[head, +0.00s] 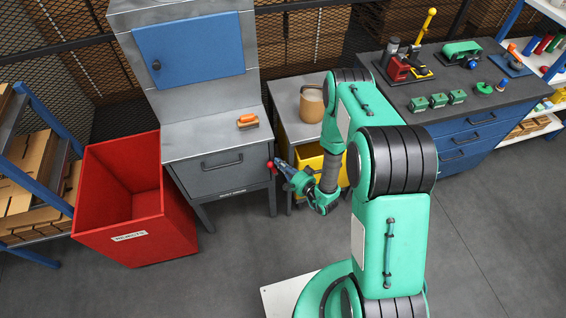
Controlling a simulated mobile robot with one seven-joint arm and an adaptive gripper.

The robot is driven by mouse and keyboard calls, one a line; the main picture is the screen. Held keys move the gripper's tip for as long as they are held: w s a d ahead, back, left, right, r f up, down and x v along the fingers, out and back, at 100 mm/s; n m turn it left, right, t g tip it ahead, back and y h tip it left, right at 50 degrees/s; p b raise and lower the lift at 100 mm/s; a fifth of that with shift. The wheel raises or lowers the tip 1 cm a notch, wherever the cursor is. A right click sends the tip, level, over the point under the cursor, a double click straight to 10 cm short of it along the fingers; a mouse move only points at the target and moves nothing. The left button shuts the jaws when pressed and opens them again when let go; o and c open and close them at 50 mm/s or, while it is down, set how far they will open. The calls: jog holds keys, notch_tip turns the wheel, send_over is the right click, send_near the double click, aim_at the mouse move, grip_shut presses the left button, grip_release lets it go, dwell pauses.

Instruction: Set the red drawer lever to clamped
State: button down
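The red drawer lever (270,165) shows as a small red knob at the right front edge of the grey cabinet, beside its drawer (222,172). The drawer front has a dark handle and looks shut. My gripper (279,164) is at the lever's right side, its tip pointing left at the red knob. It is touching or very close to the knob; I cannot tell which. The fingers are too small and partly turned away to show whether they are open or grip the knob. The lever's pivot and arm are hard to make out.
A red bin (134,228) stands left of the cabinet. A brush (248,121) lies on the cabinet top. Right of it is a small table (287,92) with a tan bucket (311,104) and a yellow drawer (309,160). A blue-drawered workbench (470,135) stands at right.

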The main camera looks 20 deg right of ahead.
aim_at(271, 164)
jog(key=shift+a+r+n, duration=0.1)
jog(key=shift+a+n, duration=0.3)
jog(key=shift+a, duration=0.15)
jog(key=shift+a+b, duration=0.4)
jog(key=shift+a, duration=0.8)
jog(key=shift+a+f+b, duration=0.35)
jog(key=shift+a+b, duration=0.05)
jog(key=shift+a, duration=0.35)
jog(key=shift+a+f+b, duration=0.35)
jog(key=shift+a+b, duration=0.05)
jog(key=shift+a, duration=0.35)
jog(key=shift+a+f+b, duration=0.7)
jog(key=shift+a, duration=0.25)
jog(key=shift+a+f+b, duration=0.95)
jog(key=shift+a+f, duration=0.05)
jog(key=shift+f, duration=0.2)
jog(key=s+d+r+p, duration=0.1)
jog(key=s+r+p, duration=0.2)
jog(key=s, duration=0.6)
jog(key=shift+r, duration=0.55)
